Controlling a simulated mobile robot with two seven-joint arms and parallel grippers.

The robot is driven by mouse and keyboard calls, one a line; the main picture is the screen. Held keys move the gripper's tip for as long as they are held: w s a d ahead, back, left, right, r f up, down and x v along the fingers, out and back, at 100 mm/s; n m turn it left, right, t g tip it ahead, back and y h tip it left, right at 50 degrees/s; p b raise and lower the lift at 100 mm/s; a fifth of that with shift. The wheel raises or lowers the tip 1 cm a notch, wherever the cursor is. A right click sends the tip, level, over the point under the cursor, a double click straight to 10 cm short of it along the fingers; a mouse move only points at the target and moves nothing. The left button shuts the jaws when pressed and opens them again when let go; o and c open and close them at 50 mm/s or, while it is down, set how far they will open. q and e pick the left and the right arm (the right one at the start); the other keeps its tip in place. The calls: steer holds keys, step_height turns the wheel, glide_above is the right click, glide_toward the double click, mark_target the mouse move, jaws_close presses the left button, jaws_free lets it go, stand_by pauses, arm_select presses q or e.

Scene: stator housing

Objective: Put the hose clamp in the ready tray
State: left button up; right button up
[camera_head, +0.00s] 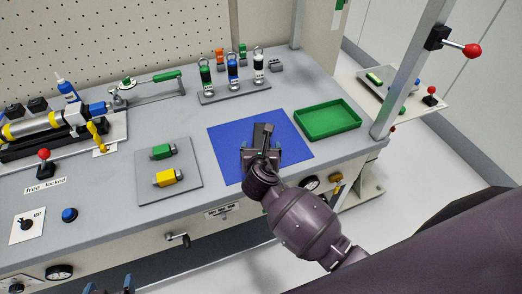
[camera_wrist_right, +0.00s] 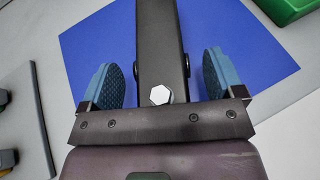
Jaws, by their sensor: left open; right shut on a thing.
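My right gripper (camera_head: 264,152) is over the blue mat, shut on a dark grey part. This part, which I take for the hose clamp (camera_head: 263,132), shows in the right wrist view as a broad dark band (camera_wrist_right: 160,40) with a hex bolt head, between the two blue finger pads (camera_wrist_right: 160,80). Its full shape is hidden by the angle. The green tray (camera_head: 328,119), which I take for the ready tray, lies to the right of the mat and looks empty. My left gripper (camera_head: 108,287) shows only its blue fingertips at the bottom edge, apart and empty.
The blue mat (camera_head: 226,148) has nothing else visible on it. A grey plate (camera_head: 150,192) with green and yellow connectors lies to its left. A rack (camera_head: 233,92) of coloured upright parts stands behind. An upright post (camera_head: 402,80) rises beside the green tray.

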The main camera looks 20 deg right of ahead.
arm_select(q)
steer(key=shift+s+f, duration=0.25)
steer(key=shift+s, duration=0.1)
arm_select(e)
steer(key=shift+f, duration=0.25)
steer(key=o, duration=0.9)
steer(key=shift+o, duration=0.2)
steer(key=shift+s+r, duration=0.15)
arm_select(q)
steer(key=shift+w+r+p, duration=0.15)
steer(key=shift+r+p, duration=0.45)
steer(key=shift+r, duration=0.05)
arm_select(e)
steer(key=v, duration=1.1)
steer(key=shift+s, duration=0.35)
